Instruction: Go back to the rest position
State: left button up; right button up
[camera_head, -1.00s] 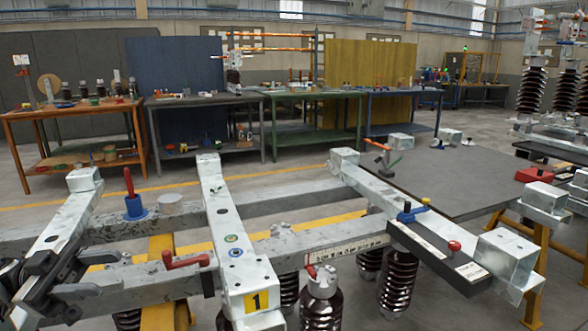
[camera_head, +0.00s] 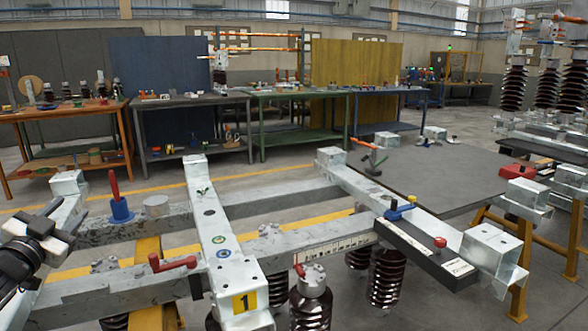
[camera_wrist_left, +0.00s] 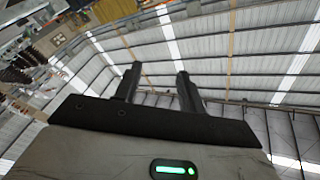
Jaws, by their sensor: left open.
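My left gripper (camera_head: 46,224) is at the left edge of the head view, in front of the left beam of the metal isolator frame (camera_head: 215,215). In the left wrist view its two dark fingers (camera_wrist_left: 157,90) stand apart with nothing between them, and the roof is behind them. My right gripper is not in either view.
The isolator frame fills the foreground, with brown ribbed insulators (camera_head: 311,305) under it. A red-handled tool in a blue base (camera_head: 121,210) and red clamps (camera_head: 174,264) stand on it. A grey table (camera_head: 440,180) is at right. Workbenches (camera_head: 195,101) line the back.

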pick_arm(q)
jog(key=s+a+f+n+g+y, duration=0.2)
jog(key=a+f+g+y, duration=0.3)
jog(key=a+f, duration=0.1)
jog(key=s+d+f+m+g+h, duration=0.1)
jog(key=s+d+f+h, duration=0.25)
jog(key=d+f, duration=0.65)
jog(key=s+d+f+g+h, duration=0.15)
jog(key=s+d+f, duration=0.25)
jog(key=d+f, duration=0.55)
jog(key=s+d+f+h, duration=0.3)
jog(key=s+d, duration=0.7)
jog(key=d, duration=0.5)
jog(key=s+d+r+n+g+h+p, duration=0.1)
jog(key=s+d+r+n+p, duration=0.1)
jog(key=s+d+r+p, duration=0.2)
jog(key=s+d, duration=0.3)
jog(key=s, duration=0.1)
jog(key=shift+d+n+h, duration=0.25)
jog(key=shift+n+h, duration=0.05)
jog(key=shift+n, duration=0.1)
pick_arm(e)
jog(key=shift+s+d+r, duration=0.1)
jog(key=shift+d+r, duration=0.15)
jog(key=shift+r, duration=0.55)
pick_arm(q)
jog(key=shift+g, duration=0.25)
jog(key=shift+c, duration=0.4)
